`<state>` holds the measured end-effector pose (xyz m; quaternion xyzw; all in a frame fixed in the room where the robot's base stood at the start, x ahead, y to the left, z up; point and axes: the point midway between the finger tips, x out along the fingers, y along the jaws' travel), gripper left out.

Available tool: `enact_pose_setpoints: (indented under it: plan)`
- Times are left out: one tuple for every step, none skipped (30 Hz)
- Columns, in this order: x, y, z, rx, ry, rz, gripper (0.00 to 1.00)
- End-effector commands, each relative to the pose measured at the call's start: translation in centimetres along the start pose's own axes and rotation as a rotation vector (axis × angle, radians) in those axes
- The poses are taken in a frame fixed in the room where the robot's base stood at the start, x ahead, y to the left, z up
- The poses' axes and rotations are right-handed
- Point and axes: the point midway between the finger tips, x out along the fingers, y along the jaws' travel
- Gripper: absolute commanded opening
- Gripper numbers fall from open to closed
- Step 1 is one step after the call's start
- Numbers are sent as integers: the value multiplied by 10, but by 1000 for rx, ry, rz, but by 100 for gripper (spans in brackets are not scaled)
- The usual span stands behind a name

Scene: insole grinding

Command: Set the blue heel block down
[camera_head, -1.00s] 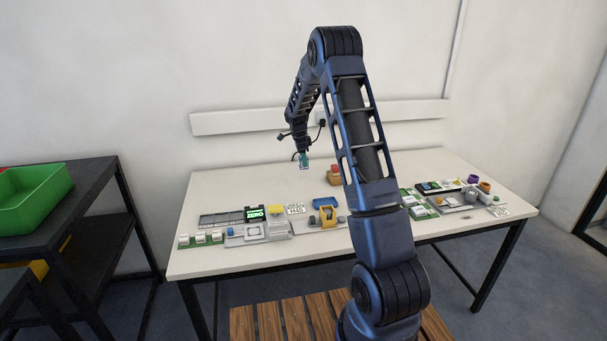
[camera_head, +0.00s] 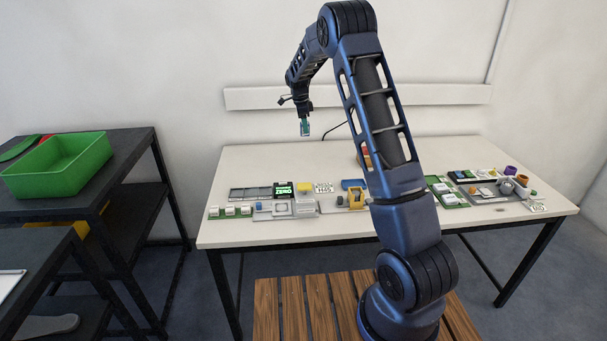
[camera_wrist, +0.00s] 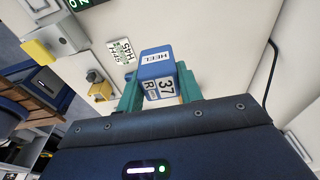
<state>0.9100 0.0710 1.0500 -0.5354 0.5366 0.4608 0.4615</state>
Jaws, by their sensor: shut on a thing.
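The blue heel block (camera_wrist: 157,68) shows in the wrist view with white labels reading "HEEL" and "37 R". My gripper (camera_wrist: 158,92) is shut on it, with a green finger on each side. In the head view my gripper (camera_head: 305,127) hangs above the back left part of the table, fingers pointing down. The block is too small there to make out clearly. The white table top (camera_head: 400,150) lies below, and the block is held in the air, apart from it.
More fixtures (camera_head: 505,188) stand at the right. A green bin (camera_head: 58,165) sits on a dark shelf at the left. The table's back left is bare.

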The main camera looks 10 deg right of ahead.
Motion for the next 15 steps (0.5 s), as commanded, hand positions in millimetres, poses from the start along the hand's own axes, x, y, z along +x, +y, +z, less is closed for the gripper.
enact_pose_setpoints:
  plan:
    - [-1,-1,5,-2,0,-1,12]
    - [0,-1,7,-2,0,-1,12]
    - [2,0,9,-3,0,-1,12]
    - [5,0,10,-3,1,0,12]
    - [9,0,11,-3,1,1,12]
    - [16,0,12,-2,1,2,12]
    - [22,0,13,-2,1,3,12]
    - [28,0,14,-2,1,3,12]
    - [37,0,14,-1,1,4,12]
    - [43,0,15,-1,1,3,12]
    - [50,0,16,-1,1,2,12]
    - [58,0,18,-2,1,3,12]
    - [65,0,19,-2,1,3,12]
    - [71,0,20,-2,0,3,12]
    - [80,0,21,-2,0,3,12]
